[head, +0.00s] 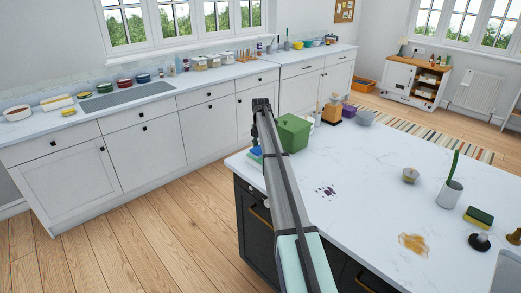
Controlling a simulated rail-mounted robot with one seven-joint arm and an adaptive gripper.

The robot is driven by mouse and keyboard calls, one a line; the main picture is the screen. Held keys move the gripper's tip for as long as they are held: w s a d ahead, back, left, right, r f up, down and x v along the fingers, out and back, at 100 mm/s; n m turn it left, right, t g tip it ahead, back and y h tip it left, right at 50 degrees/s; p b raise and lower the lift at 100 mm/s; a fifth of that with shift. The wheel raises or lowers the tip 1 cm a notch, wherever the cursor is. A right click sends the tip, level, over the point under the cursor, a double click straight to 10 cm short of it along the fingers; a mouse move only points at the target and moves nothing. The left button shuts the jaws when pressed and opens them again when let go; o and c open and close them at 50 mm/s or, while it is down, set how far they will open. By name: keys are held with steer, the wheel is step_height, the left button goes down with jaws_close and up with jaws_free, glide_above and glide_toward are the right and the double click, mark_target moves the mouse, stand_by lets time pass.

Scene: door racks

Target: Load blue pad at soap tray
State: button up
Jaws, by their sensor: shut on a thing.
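A blue pad (256,151) shows at the near left corner of the white island top, beside a green box and partly behind my arm. My dark gripper (255,137) points down at the far end of my arm, just above the pad. It is shut on the blue pad, as far as I can tell; the fingertips are small and partly hidden. Pale and greenish layers show just under the pad, and I cannot tell whether it touches them. I cannot pick out the soap tray with certainty.
The green box (292,133) stands close right of my gripper. The island top (370,180) has a dark stain, a brown spill (413,243), a white cup (450,194) and a yellow-green sponge (479,217). The back counter (150,97) holds several dishes. Wooden floor (190,220) lies between.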

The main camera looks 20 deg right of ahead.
steer(key=shift+f+b, duration=0.3)
steer(key=shift+f, duration=0.6)
stand_by(1.2)
steer(key=shift+r+p, duration=1.25)
steer(key=shift+r, duration=2.3)
